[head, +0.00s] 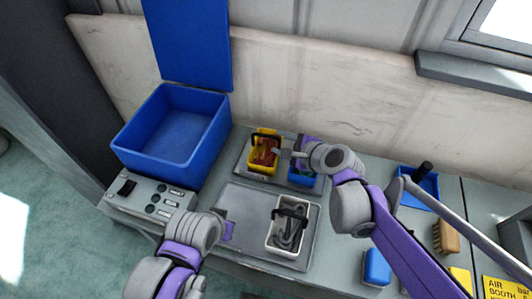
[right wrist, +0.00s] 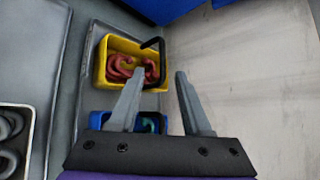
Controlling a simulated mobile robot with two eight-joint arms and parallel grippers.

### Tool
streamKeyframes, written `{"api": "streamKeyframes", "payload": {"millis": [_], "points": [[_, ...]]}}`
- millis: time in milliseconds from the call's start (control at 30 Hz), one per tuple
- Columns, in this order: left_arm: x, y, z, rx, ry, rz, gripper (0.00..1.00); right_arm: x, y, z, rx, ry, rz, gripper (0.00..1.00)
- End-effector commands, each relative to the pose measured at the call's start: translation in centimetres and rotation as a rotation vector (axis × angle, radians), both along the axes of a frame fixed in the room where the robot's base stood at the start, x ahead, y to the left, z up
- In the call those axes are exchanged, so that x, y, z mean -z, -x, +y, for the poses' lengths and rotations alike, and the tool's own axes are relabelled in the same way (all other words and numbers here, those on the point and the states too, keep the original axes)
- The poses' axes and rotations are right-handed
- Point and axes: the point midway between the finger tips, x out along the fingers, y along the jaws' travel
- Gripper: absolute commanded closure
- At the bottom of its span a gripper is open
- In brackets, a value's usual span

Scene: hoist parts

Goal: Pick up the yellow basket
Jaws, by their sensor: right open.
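The yellow basket (head: 256,165) stands on the rear grey tray, with red parts inside and a black handle (right wrist: 152,49). It also shows in the right wrist view (right wrist: 112,45). My right gripper (head: 283,153) is at the basket's right side in the head view. In the right wrist view its two fingers (right wrist: 158,72) are apart with nothing between them; the left fingertip overlaps the basket's edge near the handle. I cannot tell whether it touches. My left gripper (head: 228,231) is low at the front, by the front tray; its jaws are not clear.
A blue basket (head: 301,178) stands right beside the yellow one, partly under my right gripper. A white basket (head: 285,247) with grey parts is on the front tray (head: 240,200). A large open blue bin (head: 172,140) stands at left. The wall is close behind.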

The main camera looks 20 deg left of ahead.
Motion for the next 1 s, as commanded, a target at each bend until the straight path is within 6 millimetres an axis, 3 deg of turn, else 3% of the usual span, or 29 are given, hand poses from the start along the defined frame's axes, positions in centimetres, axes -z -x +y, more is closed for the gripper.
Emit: {"api": "streamKeyframes", "payload": {"millis": [600,900,933,1000], "points": [[0.0,0.0,0.0,0.000,0.000,0.000,0.50,3.4,-4.1,5.2,-0.003,0.003,-0.002,0.51],[0.0,0.0,0.0,0.000,0.000,0.000,0.50,3.8,-4.4,5.6,-0.001,0.004,-0.002,0.51],[0.0,0.0,0.0,0.000,0.000,0.000,0.50,3.8,-4.4,5.6,-0.001,0.004,-0.002,0.53],[0.0,0.0,0.0,0.000,0.000,0.000,0.50,3.8,-4.4,5.6,-0.001,0.004,-0.002,0.66]]}}
